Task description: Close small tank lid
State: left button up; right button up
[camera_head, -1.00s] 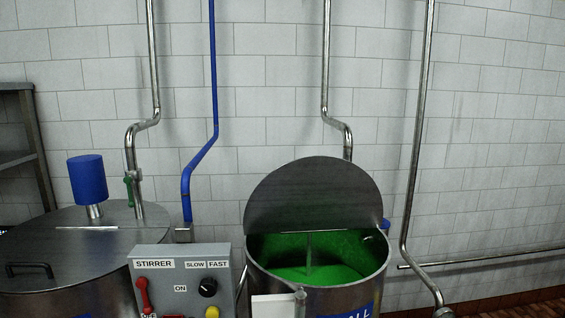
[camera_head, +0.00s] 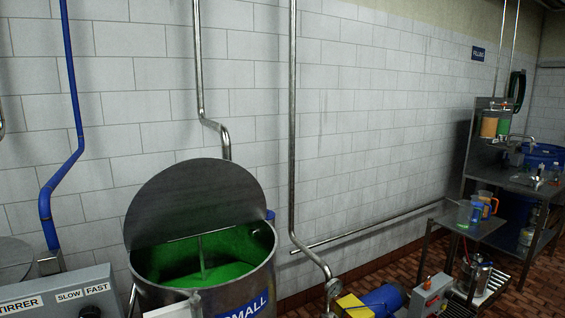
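The small tank (camera_head: 262,262) is a round steel vessel with a blue label, standing at the lower left of the middle in the head view. Its grey half-disc lid (camera_head: 195,203) stands raised along a line across the tank's top. The front half of the opening is uncovered. Green liquid (camera_head: 215,274) and a thin vertical rod show inside. Neither of my grippers is in view.
A grey stirrer control box (camera_head: 62,295) stands at the lower left, close to the tank. Steel pipes (camera_head: 292,130) and a blue pipe (camera_head: 72,110) run down the tiled wall. A metal bench (camera_head: 515,185) with containers stands far right. Brick-coloured floor lies between.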

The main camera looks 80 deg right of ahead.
aim_at(192, 198)
jog(key=z, duration=2.15)
